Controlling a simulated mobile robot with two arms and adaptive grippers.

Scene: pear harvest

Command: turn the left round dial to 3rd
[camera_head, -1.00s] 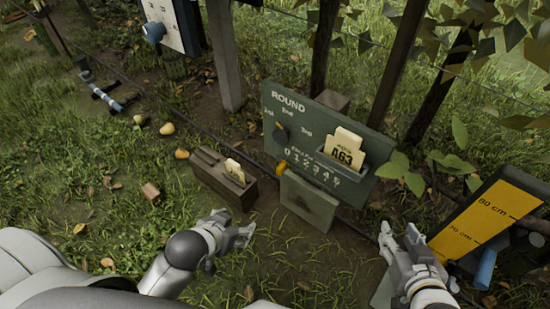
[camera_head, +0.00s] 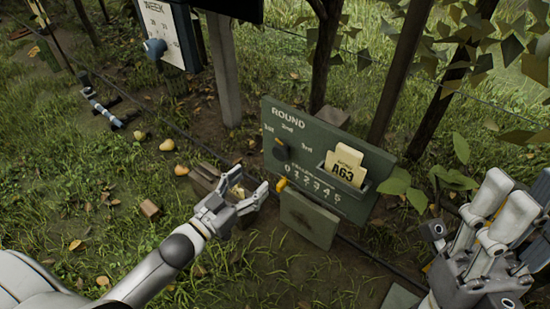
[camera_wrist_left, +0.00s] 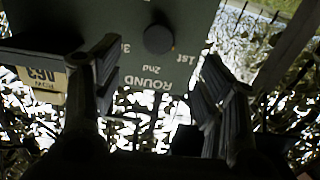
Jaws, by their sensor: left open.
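The dark round dial (camera_head: 281,150) sits at the left of the green ROUND board (camera_head: 330,130), below the labels 1st, 2nd and 3rd. A small orange mark on its edge appears to face 1st. The dial (camera_wrist_left: 158,39) also shows in the left wrist view, where the lettering is upside down. My left gripper (camera_head: 251,184) is open and empty, in front of the board and below left of the dial, apart from it. In the wrist view its fingers stand either side of the dial. My right gripper (camera_head: 503,200) is at the right edge; its finger gap is unclear.
A card marked A63 (camera_head: 345,166) stands in the board's holder. A yellow slider (camera_head: 281,184) sits by the number row, above a hanging grey-green panel (camera_head: 309,219). A WEEK board (camera_head: 168,35) with a blue knob (camera_head: 155,48) stands far left. Posts and leaves lie behind.

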